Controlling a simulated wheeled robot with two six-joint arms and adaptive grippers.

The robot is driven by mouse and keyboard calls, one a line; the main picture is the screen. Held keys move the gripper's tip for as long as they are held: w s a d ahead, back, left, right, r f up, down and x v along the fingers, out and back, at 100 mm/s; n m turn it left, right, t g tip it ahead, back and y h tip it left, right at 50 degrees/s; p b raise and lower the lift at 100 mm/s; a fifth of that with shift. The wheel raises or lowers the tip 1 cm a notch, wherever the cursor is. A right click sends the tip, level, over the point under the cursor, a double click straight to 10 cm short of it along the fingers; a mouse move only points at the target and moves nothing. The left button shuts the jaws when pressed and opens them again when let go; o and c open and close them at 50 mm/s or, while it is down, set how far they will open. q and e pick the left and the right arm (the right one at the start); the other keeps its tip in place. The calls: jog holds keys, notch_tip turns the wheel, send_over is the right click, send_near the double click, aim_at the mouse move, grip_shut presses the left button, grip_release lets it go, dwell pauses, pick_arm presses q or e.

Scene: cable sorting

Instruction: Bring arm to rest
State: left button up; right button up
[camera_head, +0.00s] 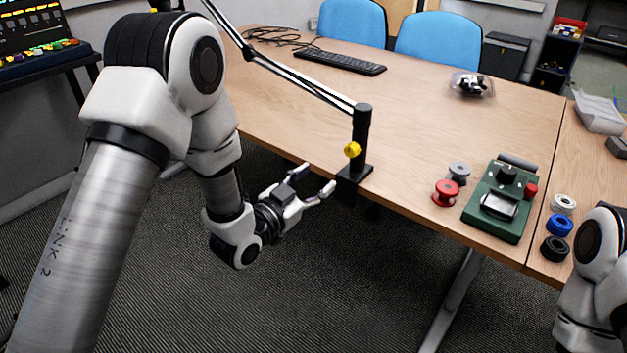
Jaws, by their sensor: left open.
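My left arm comes in from the left and bends down in front of the table. My left gripper (318,183) is open and empty. It hangs off the table's front edge, close to the base of the black clamped lamp post (361,140). Part of my right arm shows at the lower right edge, but its gripper is out of the picture.
The wooden table (430,120) holds a green device (512,222), red (445,192) and grey (459,171) spools, a keyboard (338,62) and a clear container (472,85). White (563,203), blue (558,225) and black (554,249) spools stand at right. The table's middle is clear.

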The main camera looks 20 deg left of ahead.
dwell(0.4)
pick_arm(q)
jog(key=s+a+f+n+g+y, duration=0.15)
jog(key=s+f+g, duration=0.25)
jog(key=s+f, duration=0.45)
jog(key=s+a+f+n+g+y, duration=0.1)
jog(key=s+f+g+y, duration=0.15)
jog(key=s+f, duration=0.65)
jog(key=s+a+f+n+g+y, duration=0.15)
jog(key=s+f+g, duration=0.25)
jog(key=f, duration=0.9)
jog(key=s+a+f+n+g, duration=0.25)
jog(key=s+g, duration=0.35)
jog(key=s, duration=0.6)
notch_tip(320, 180, up, 17)
jog(key=p, duration=1.6)
jog(key=shift+s+a+p, duration=0.2)
jog(key=shift+s+p, duration=0.15)
jog(key=shift+n+g+y, duration=0.25)
jog(key=shift+y, duration=0.1)
